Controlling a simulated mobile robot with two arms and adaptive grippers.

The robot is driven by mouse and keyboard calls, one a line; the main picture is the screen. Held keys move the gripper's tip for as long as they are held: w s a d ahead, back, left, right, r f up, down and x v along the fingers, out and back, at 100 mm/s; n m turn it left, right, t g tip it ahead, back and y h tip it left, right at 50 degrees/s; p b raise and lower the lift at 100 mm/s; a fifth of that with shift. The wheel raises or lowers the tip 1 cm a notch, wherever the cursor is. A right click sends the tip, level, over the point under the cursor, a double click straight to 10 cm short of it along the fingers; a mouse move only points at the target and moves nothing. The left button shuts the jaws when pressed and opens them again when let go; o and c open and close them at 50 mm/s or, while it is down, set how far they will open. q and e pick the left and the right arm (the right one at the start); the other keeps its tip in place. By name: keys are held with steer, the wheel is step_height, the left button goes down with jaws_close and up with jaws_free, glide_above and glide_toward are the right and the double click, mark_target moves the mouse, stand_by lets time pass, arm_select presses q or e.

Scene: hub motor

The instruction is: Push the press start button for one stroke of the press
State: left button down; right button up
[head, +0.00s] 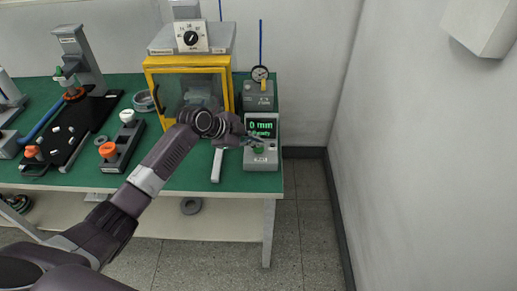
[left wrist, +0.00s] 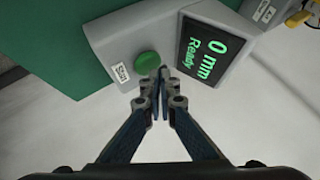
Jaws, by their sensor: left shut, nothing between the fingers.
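The press control box (head: 262,163) stands at the right front corner of the green table. Its screen reads "0 mm Ready" in green and shows large in the left wrist view (left wrist: 208,50). The round green start button (left wrist: 147,64) sits beside the screen, near a label reading "Start". My left gripper (left wrist: 159,76) is shut and empty, with its fingertips right beside the button in the picture. I cannot tell whether they touch it. In the head view the left gripper (head: 252,142) is over the box and partly covers it. My right gripper is not in view.
The yellow-framed press (head: 149,85) stands behind my left arm. A gauge unit (head: 258,97) stands behind the control box. A grey handle (head: 217,166) lies left of the box. Several fixtures fill the table's left side. A wall (head: 425,150) rises at the right.

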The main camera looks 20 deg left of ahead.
mark_target(257, 149)
arm_select(q)
steer(key=shift+f+b, duration=0.4)
steer(key=shift+f, duration=0.25)
stand_by(0.7)
steer(key=shift+r, duration=0.1)
steer(key=shift+r+p, duration=0.7)
steer(key=shift+r, duration=0.15)
step_height(257, 149, up, 5)
steer(key=p, duration=0.4)
steer(key=shift+r, duration=0.1)
stand_by(0.7)
